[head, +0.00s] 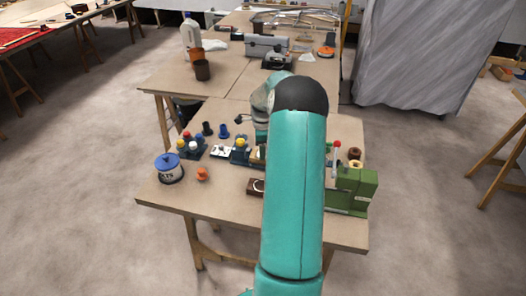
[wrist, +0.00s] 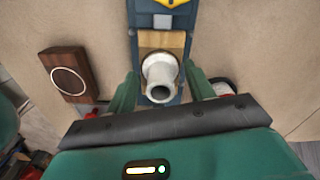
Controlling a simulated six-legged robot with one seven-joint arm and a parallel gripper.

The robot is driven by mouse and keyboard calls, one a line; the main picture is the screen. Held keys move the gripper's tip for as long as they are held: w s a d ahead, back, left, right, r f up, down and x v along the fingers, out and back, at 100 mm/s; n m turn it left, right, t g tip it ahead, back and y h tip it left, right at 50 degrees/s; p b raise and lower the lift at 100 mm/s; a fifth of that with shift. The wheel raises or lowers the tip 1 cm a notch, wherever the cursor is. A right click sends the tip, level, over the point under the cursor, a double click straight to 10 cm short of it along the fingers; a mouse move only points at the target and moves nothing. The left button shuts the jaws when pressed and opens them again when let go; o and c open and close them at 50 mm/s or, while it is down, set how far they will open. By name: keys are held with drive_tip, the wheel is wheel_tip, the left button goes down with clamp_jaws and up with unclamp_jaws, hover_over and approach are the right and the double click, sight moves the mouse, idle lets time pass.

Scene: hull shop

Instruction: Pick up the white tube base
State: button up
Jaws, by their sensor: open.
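The white tube base (wrist: 160,76) is in the middle of the wrist view. It is a pale, short tube with a round open end and a wider flange. It sits against a wooden pad in a dark blue holder (wrist: 163,42). My gripper (wrist: 160,82) is open, with one green finger on each side of the tube base. I cannot tell whether either finger touches it. In the head view my teal arm hides my gripper and the tube base.
A brown block with a pale ring (wrist: 68,75) lies left of the holder. In the head view, a blue-lidded pot (head: 169,170), an orange knob (head: 202,174) and a blue stand with colored knobs (head: 191,148) are left of my arm. A green machine (head: 352,190) stands right.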

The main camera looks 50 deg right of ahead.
drive_tip(key=c, duration=1.1)
drive_tip(key=shift+r, duration=0.1)
